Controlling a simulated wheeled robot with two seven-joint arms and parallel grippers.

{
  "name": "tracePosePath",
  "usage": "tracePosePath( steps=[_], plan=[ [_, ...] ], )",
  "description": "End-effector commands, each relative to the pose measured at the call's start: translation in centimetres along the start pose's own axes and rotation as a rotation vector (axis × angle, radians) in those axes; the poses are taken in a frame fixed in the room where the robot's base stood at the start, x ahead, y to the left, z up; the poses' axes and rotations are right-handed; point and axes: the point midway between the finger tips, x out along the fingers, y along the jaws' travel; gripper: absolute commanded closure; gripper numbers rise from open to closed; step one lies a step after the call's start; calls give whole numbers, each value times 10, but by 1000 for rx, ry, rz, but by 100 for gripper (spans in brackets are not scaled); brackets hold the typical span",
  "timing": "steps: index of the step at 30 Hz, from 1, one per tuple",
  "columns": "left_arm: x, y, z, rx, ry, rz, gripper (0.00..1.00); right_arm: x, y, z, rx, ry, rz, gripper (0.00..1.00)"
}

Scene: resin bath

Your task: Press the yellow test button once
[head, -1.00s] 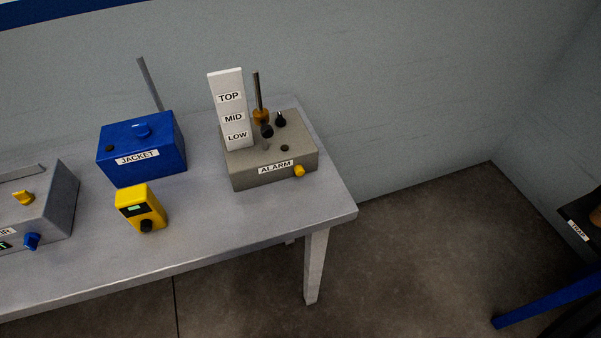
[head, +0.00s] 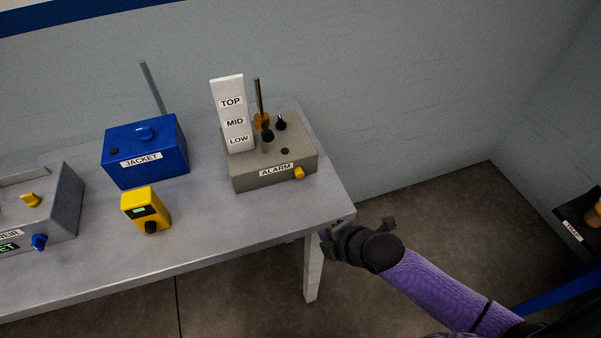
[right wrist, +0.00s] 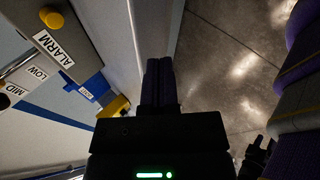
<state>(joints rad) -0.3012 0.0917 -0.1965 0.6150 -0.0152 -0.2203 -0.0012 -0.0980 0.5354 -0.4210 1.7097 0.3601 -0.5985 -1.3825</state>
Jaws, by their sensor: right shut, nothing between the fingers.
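The yellow test button (head: 299,173) is a small round knob on the front face of the grey box labelled ALARM (head: 245,181), near its right end. The button also shows in the right wrist view (right wrist: 51,17), at the upper left. My right gripper (head: 326,240) is beside the table's front right corner, below and to the right of the button and apart from it. In the right wrist view its fingers (right wrist: 158,82) are together with nothing between them. My left gripper is not in view.
On the table (head: 240,222) stand a blue JACKET box (head: 150,172), a yellow handheld device (head: 147,208) and a grey box with knobs (head: 60,215). A white TOP/MID/LOW plate (head: 231,88) rises from the ALARM box. The tabletop before the ALARM box is clear.

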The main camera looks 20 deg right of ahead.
Motion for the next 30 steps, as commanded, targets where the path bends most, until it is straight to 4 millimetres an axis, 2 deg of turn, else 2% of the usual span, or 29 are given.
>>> tracePosePath(
  steps=[2,3,8,20,30],
  plan=[
    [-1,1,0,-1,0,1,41,-7,17,-5,-101,22,30,100],
    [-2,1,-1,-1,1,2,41,-7,23,-1,-178,25,50,100],
    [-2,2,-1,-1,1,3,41,-8,36,3,-327,31,92,100],
    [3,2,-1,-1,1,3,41,-4,38,4,-336,29,96,100],
    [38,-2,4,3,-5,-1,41,30,69,18,-333,29,97,100]
  ],
)
